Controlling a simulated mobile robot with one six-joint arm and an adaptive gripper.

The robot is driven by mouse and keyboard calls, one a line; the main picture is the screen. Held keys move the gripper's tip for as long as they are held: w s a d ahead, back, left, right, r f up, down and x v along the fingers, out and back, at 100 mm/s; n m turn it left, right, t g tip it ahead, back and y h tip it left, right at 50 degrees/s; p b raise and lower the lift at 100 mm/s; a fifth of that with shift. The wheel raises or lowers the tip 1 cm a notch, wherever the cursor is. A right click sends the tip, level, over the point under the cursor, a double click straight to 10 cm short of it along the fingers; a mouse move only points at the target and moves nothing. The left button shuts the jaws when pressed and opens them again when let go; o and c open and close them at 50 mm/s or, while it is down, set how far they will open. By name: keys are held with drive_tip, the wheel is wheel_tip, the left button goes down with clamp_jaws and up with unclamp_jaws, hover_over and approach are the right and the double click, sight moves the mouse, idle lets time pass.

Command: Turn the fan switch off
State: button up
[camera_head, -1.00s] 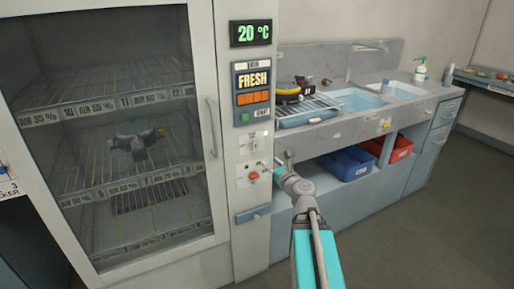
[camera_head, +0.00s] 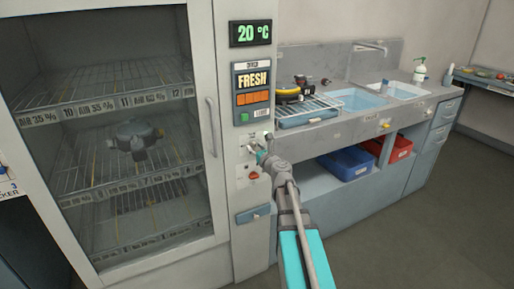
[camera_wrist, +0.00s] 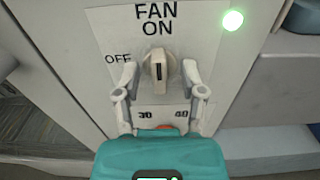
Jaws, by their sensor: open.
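The fan switch (camera_wrist: 158,72) is a pale rotary knob on a white panel in the wrist view. Its dark slot stands upright, towards the "FAN ON" label (camera_wrist: 156,20). The "OFF" label (camera_wrist: 118,58) lies to its left. My gripper (camera_wrist: 158,78) is open, with one finger on each side of the knob; I cannot tell whether either finger touches it. In the head view my gripper (camera_head: 262,153) is at the cabinet's control column and hides most of the switch. A green light (camera_wrist: 232,19) glows at the upper right of the switch.
A red knob (camera_head: 253,176) sits below on the same column. A glass-doored cabinet (camera_head: 203,60) with wire shelves and a dark bladed object (camera_head: 138,138) is to the left. A sink counter (camera_head: 345,127) with blue and red bins underneath is to the right.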

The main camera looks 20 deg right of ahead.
drive_tip(key=shift+w, duration=0.35)
